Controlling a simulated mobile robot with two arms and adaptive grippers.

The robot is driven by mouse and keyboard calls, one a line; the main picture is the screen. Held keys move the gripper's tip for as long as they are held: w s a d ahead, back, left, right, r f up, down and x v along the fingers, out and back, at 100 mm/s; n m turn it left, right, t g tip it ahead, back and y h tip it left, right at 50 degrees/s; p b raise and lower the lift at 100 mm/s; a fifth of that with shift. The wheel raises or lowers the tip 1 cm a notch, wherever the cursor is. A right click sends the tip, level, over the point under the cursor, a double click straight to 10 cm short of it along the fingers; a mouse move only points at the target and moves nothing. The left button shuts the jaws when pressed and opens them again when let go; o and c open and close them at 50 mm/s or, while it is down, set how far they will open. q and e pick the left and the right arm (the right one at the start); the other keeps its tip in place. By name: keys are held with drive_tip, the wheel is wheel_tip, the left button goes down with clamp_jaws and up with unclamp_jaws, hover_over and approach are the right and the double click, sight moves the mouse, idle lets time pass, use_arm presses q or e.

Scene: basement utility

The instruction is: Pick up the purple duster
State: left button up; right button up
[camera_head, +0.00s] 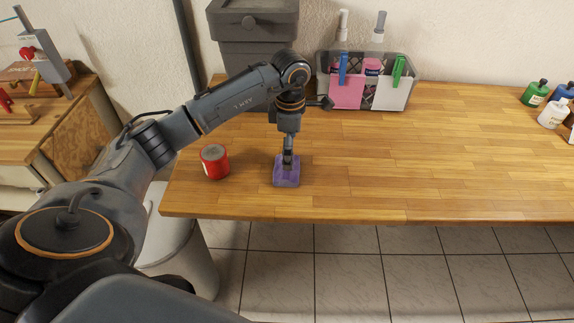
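The purple duster (287,179) is a small squarish purple block on the wooden worktop, near its front edge and left of the middle. My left gripper (288,158) points straight down over the duster, with its fingertips at the duster's upper part. The gripper and wrist hide part of the duster's top. The fingers are too small here to tell whether they are closed on it. The duster appears to rest on the worktop. My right gripper is not in view.
A red can (214,162) stands left of the duster. A caddy (342,94) with spray bottles and cloths stands behind, against the wall, beside a grey bin (252,27). Several small bottles (536,93) stand far right. The worktop's right middle (430,165) is clear.

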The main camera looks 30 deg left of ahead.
use_arm(q)
drive_tip(key=shift+s+a+f+p, duration=0.1)
drive_tip(key=shift+s+f+p, duration=0.15)
drive_tip(key=shift+f+p, duration=0.7)
wheel_tip(320, 180, down, 3)
drive_tip(key=shift+s+a+f+p, duration=0.1)
drive_tip(key=shift+a+f+p, duration=0.05)
drive_tip(key=shift+p, duration=0.35)
drive_tip(key=shift+f, duration=0.15)
drive_tip(key=c, duration=1)
drive_tip(key=shift+s, duration=0.15)
drive_tip(key=shift+c, duration=0.9)
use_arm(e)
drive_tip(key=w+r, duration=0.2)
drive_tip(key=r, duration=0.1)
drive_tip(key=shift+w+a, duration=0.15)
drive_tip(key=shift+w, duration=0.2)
